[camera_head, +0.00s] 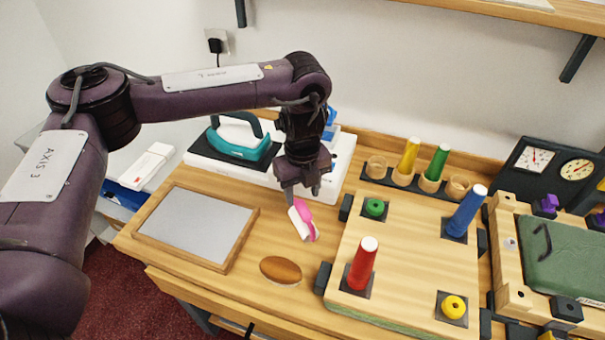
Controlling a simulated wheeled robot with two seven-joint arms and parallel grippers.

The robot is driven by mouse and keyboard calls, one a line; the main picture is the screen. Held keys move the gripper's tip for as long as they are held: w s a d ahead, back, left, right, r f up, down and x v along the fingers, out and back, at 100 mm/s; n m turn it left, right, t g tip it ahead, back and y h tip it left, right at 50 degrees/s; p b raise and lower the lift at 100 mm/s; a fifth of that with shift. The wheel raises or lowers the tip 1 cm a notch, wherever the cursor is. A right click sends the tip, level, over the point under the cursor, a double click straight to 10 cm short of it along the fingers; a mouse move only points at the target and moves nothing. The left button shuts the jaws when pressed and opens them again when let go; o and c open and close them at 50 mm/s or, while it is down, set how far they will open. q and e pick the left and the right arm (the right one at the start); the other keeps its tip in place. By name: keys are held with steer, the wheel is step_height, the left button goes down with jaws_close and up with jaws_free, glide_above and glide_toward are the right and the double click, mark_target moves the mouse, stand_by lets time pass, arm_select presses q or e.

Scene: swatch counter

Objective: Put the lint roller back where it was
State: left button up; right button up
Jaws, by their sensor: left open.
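The lint roller (305,218), pink and white, is on the wooden counter (231,289) between the framed grey panel and the pegged wooden board. My left gripper (304,192) points down right above its far end, with the fingers apart. The picture does not show clearly whether the fingers touch the roller or stand around it. My right gripper is out of view.
A brown oval brush (281,270) lies just in front of the roller. A framed grey panel (250,232) is to the left. A teal iron (240,143) sits behind. The board (400,246) to the right carries red and blue cones. Bare counter surrounds the roller.

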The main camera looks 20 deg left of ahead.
arm_select(q)
step_height(320, 180, up, 5)
steer(key=shift+r, duration=0.2)
stand_by(0.6)
